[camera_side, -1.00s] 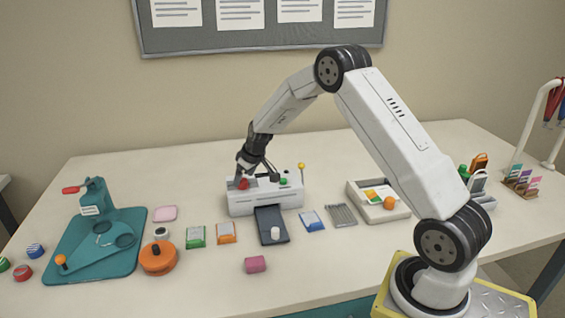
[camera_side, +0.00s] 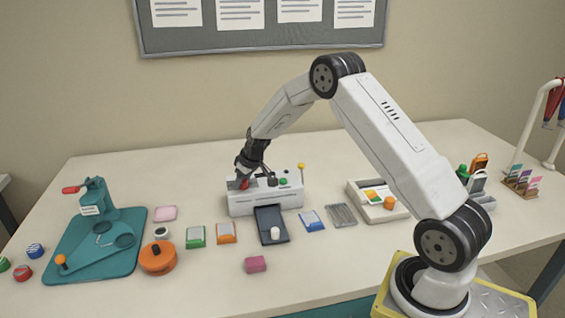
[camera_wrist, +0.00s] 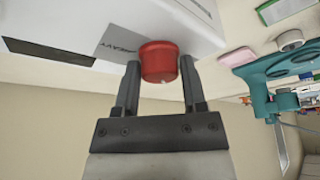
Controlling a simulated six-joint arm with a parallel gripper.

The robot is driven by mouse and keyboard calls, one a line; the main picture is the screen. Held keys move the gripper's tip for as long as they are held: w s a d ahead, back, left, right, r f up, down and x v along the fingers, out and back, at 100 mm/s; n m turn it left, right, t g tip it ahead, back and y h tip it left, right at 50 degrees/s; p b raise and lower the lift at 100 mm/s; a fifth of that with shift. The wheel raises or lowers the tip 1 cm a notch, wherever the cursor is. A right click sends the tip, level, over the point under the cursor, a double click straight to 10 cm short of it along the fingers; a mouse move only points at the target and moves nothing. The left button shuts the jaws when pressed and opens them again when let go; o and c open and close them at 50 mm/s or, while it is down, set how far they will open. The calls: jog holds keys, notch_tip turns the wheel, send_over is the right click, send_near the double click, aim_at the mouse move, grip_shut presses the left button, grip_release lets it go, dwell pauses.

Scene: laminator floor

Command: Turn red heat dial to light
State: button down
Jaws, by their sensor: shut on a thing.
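The red heat dial (camera_wrist: 158,62) is on the white laminator (camera_wrist: 110,25), which also stands mid-table in the side view (camera_side: 268,199). My gripper (camera_wrist: 160,75) has a finger on either side of the dial and is shut on it. In the side view my gripper (camera_side: 243,180) comes down from above at the laminator's left end, and the dial shows only partly there. A label reading "HEAVY" (camera_wrist: 122,42) is beside the dial in the wrist view. The dial's pointer or mark cannot be made out.
A black knob (camera_side: 272,182), a green button (camera_side: 283,181) and a yellow-tipped lever (camera_side: 301,167) are on the laminator, right of the dial. A dark tray (camera_side: 268,238) lies in front. A teal punch (camera_side: 95,240) stands at left, and a white bin (camera_side: 362,212) at right.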

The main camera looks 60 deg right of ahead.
jog(key=shift+m+h, duration=0.4)
jog(key=shift+m, duration=0.4)
jog(key=shift+a+m+g+h, duration=0.1)
jog(key=shift+m+g+h, duration=0.4)
jog(key=shift+m, duration=1.7)
jog(key=shift+w+m+g+h, duration=0.1)
jog(key=shift+m+g+h, duration=0.35)
jog(key=shift+m, duration=0.95)
jog(key=shift+m+g+h, duration=0.15)
jog(key=shift+m+h, duration=0.5)
jog(key=shift+m, duration=0.75)
jog(key=shift+c, duration=0.7)
grip_release()
jog(key=shift+a+r, duration=0.1)
jog(key=v, duration=0.7)
jog(key=shift+r, duration=0.3)
jog(key=shift+a, duration=0.15)
